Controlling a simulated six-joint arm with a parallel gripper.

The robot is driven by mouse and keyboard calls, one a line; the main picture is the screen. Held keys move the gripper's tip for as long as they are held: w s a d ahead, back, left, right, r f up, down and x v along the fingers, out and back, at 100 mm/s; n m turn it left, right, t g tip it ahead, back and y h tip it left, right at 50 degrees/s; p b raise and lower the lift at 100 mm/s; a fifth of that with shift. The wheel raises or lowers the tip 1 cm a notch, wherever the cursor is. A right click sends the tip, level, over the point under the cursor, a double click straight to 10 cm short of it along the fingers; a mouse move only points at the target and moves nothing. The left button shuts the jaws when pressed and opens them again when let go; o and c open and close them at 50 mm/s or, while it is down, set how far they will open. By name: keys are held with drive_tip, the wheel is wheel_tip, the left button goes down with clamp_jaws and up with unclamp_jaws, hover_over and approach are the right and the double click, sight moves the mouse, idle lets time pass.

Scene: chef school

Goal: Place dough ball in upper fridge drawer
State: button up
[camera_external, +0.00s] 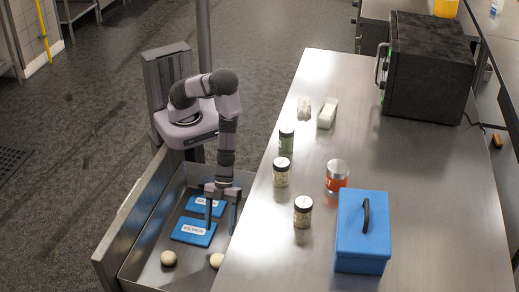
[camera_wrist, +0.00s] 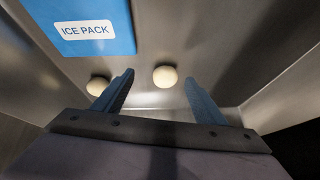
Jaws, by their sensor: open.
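Two pale dough balls lie on the floor of the pulled-out metal drawer (camera_external: 140,262), one to the left (camera_external: 168,258) and one to the right (camera_external: 216,260) near the counter side. My gripper (camera_external: 221,226) points down into the drawer with its fingers spread and nothing held. In the wrist view my gripper (camera_wrist: 158,84) shows one dough ball (camera_wrist: 165,76) in the gap between the fingertips, apart from both. The other dough ball (camera_wrist: 97,86) is left of the left finger and partly hidden by it. I cannot tell the fingertips' height above the drawer floor.
Blue ice packs (camera_external: 194,231) lie in the drawer, one also large in the wrist view (camera_wrist: 85,25). The drawer walls and counter edge bound my gripper. On the counter stand several jars (camera_external: 281,172), a blue lidded box (camera_external: 362,235) and a dark oven (camera_external: 428,70).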

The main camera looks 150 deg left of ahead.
drive_tip(key=a+r+n+g+y, duration=0.1)
drive_tip(key=a+r+n+y, duration=0.35)
drive_tip(key=a+r, duration=0.4)
drive_tip(key=s+d+r+n+g, duration=0.1)
drive_tip(key=s+d+r+n, duration=0.1)
drive_tip(key=s+r, duration=0.4)
drive_tip(key=s+d+r+n+g, duration=0.2)
drive_tip(key=s+r+n, duration=0.2)
drive_tip(key=s+r, duration=0.1)
drive_tip(key=shift+s+d+r+g, duration=0.25)
drive_tip(key=shift+s+r+g, duration=0.05)
drive_tip(key=shift+s+r, duration=0.15)
drive_tip(key=shift+w, duration=0.1)
wheel_tip(320, 180, up, 7)
drive_tip(key=p, duration=0.6)
drive_tip(key=shift+f+p, duration=0.2)
drive_tip(key=shift+p, duration=0.15)
